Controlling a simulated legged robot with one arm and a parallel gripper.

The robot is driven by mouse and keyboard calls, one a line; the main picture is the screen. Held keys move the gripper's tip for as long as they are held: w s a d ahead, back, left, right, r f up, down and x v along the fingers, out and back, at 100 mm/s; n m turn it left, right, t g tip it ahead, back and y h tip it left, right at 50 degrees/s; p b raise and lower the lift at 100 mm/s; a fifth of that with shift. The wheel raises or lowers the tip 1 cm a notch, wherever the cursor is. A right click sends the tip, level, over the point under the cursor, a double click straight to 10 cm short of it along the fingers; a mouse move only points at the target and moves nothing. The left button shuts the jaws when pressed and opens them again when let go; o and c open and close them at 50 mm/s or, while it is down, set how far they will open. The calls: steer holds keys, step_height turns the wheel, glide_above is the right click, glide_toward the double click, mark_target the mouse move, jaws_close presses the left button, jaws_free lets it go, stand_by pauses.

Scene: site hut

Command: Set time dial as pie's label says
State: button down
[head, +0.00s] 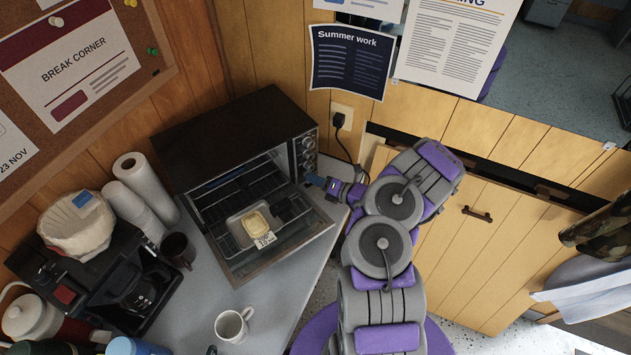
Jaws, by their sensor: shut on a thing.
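The toaster oven (235,122) stands on the counter with its door (316,226) lowered open. A pie (256,224) sits in a pale tray at the opening. Its small white label (264,240) carries dark print that is too small to read surely. The oven's dials (308,143) run down the narrow panel at its right front. My gripper (318,183) reaches in from the right and is shut at the low end of this panel, on the lowest dial. The gripper hides that dial, so its pointer and marks cannot be seen.
A white mug (234,325) stands on the counter in front of the open door. A dark mug (178,249), paper rolls (147,187) and a coffee maker (133,286) stand left. A plug and cord (339,120) hang behind the oven's right side.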

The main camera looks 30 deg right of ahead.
steer(key=m+b, duration=0.1)
steer(key=m, duration=0.1)
steer(key=m+t+y+b, duration=0.1)
steer(key=shift+d+f+m, duration=0.15)
steer(key=shift+f+m, duration=0.2)
steer(key=shift+m, duration=0.05)
steer(key=shift+f+m+t+y+b, duration=0.1)
steer(key=shift+m+t+y+b, duration=0.25)
steer(key=shift+m+b, duration=0.55)
steer(key=shift+m+t+y+b, duration=0.35)
steer(key=shift+m+b, duration=0.1)
steer(key=shift+m, duration=0.85)
steer(key=c, duration=1.3)
jaws_free()
steer(key=o, duration=0.5)
steer(key=shift+d, duration=0.15)
